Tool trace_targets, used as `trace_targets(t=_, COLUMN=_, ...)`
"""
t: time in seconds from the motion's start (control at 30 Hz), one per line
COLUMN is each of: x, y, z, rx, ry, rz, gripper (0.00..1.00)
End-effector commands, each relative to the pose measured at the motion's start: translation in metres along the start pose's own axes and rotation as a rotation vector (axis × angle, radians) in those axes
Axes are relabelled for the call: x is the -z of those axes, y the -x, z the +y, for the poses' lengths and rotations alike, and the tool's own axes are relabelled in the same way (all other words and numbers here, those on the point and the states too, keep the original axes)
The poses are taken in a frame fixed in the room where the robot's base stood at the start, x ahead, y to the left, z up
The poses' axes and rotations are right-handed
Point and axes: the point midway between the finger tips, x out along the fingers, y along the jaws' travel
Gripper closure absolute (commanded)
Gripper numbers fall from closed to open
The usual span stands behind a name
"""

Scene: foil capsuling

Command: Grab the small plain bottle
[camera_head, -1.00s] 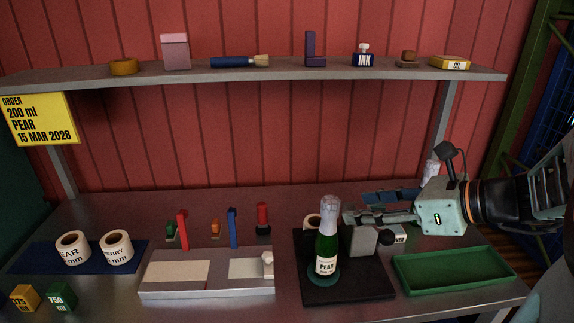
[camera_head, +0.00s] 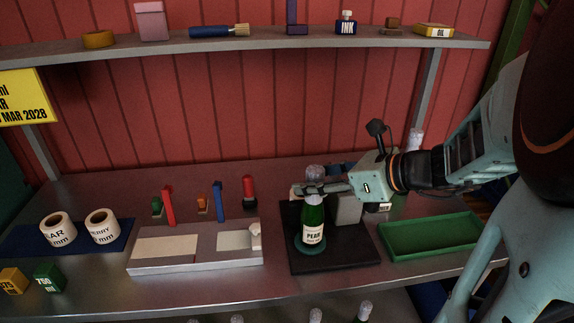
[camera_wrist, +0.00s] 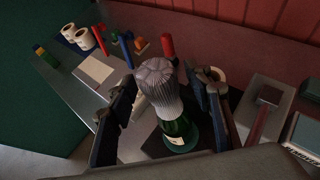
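A green bottle labelled PEAR (camera_head: 313,222) with a silver foil top stands upright on a round green base on a black stand (camera_head: 345,257). Its crumpled foil top (camera_wrist: 158,85) is large in the wrist view. My gripper (camera_head: 308,188) is at the bottle's neck. In the wrist view its two dark fingers stand open on either side of the foil, with gaps visible. Foil tops of other bottles (camera_head: 365,309) show at the bottom edge of the head view, below the bench; their bodies are mostly hidden. I cannot tell which bottle is small and plain.
An empty green tray (camera_head: 436,252) lies right of the stand. A grey block fixture (camera_head: 195,262) is to its left, with coloured tools behind. Label rolls (camera_head: 103,225) sit on a blue mat. A shelf (camera_head: 270,52) runs above. Another foil top (camera_head: 415,139) shows behind my gripper.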

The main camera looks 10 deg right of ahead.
Motion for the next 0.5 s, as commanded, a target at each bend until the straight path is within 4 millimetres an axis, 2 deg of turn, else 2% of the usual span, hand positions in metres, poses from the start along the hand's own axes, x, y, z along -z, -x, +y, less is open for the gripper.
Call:
trace_targets(t=0.03, x=-0.0001, y=0.0002, z=-0.0001, rx=0.000, ry=0.000, rz=0.000, gripper=0.61)
trace_targets(t=0.4, x=-0.0002, y=0.0005, z=-0.0002, rx=0.000, ry=0.001, rz=0.000, gripper=1.00)
trace_targets(t=0.5, x=-0.0002, y=0.0005, z=-0.0002, rx=0.001, ry=0.001, rz=0.000, gripper=1.00)
